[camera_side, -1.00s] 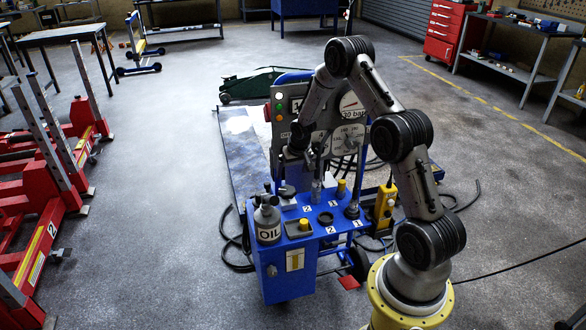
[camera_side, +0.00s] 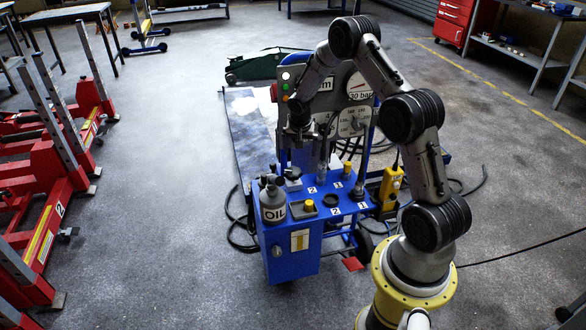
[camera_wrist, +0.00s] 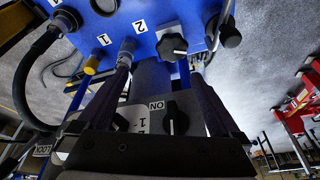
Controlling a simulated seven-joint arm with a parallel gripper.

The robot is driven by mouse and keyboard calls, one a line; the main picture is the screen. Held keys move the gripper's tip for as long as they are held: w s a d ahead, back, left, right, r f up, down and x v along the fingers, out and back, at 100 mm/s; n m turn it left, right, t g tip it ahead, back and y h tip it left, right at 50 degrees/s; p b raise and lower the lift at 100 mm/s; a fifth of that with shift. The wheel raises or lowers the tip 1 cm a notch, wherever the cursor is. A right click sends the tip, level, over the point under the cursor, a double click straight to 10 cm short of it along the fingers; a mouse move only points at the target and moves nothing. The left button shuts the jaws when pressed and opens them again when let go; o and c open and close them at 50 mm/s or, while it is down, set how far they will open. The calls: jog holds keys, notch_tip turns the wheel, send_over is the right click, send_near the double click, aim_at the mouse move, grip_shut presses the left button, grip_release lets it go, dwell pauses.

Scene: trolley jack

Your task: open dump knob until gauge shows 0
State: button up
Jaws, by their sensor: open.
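My gripper (camera_side: 300,138) is open, above the back left of the blue cart top in the side view. In the wrist view its dark fingers (camera_wrist: 162,76) stand apart with nothing between their tips. A black lobed knob (camera_wrist: 172,46) on the blue top lies just beyond the tips, apart from them; it also shows in the side view (camera_side: 292,172). Another black knob (camera_wrist: 175,118), by an "ON" label, is on the grey panel. No label tells which is the dump knob. The gauge (camera_side: 359,86) has a red needle and reads "30 bar" below; the needle's exact value is too small to read.
An oil bottle (camera_side: 272,205) and a yellow-capped item (camera_side: 309,206) are at the front. A yellow pendant (camera_side: 391,187) hangs at the right. Hoses lie on the floor.

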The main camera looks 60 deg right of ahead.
aim_at(293, 171)
jog(key=shift+h, duration=0.5)
jog(key=x, duration=0.4)
jog(key=w+a+x, duration=0.1)
jog(key=x, duration=0.3)
jog(key=w+a+x, duration=0.1)
jog(key=x, duration=0.4)
jog(key=shift+w+f, duration=0.25)
jog(key=shift+f, duration=0.1)
jog(key=c, duration=1.1)
